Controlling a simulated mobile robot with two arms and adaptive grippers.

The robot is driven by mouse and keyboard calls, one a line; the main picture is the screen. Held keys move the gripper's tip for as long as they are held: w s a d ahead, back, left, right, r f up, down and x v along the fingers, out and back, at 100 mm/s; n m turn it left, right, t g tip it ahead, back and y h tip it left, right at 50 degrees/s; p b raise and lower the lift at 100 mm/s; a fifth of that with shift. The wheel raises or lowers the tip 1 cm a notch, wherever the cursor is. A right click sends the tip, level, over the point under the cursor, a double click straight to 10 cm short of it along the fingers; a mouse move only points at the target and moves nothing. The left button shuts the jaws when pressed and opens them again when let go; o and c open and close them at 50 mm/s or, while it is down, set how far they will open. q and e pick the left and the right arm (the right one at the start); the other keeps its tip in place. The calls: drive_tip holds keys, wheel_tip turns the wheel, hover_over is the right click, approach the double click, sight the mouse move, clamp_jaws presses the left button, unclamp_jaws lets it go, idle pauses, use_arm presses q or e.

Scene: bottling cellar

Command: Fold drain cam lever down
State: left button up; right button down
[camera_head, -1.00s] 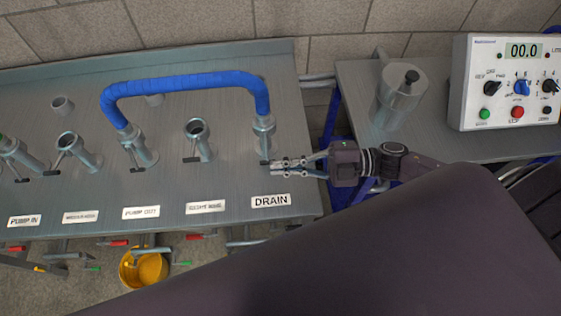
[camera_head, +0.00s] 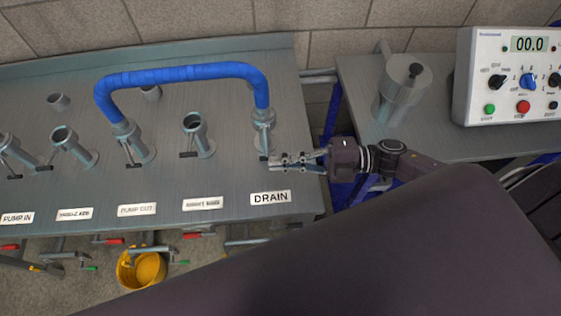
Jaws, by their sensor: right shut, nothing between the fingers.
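The drain port (camera_head: 265,139) stands on the grey bench behind the DRAIN label (camera_head: 270,197). One end of the blue hose (camera_head: 182,75) sits in its top; the other end sits in the PUMP OUT port (camera_head: 133,143). My right gripper (camera_head: 274,162) reaches in from the right, shut and empty, with its fingertips at the front foot of the drain port. The drain cam lever is small and largely hidden by the fingertips; I cannot tell its angle or whether the fingers touch it. My left gripper is not in view.
Open ports (camera_head: 198,136) with levers stand to the left on the bench (camera_head: 230,222). A metal jug (camera_head: 402,90) and a control box (camera_head: 510,76) are on the right table. A yellow bucket (camera_head: 141,268) is on the floor below.

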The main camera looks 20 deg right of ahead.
drive_tip(key=f+n+b, duration=0.1)
drive_tip(key=w+f+n+b, duration=0.1)
drive_tip(key=shift+d+f+b, duration=0.15)
drive_tip(key=shift+b, duration=0.15)
drive_tip(key=shift+w+f+b, duration=0.15)
drive_tip(key=shift+f+b, duration=0.05)
drive_tip(key=shift+b, duration=0.1)
idle(0.5)
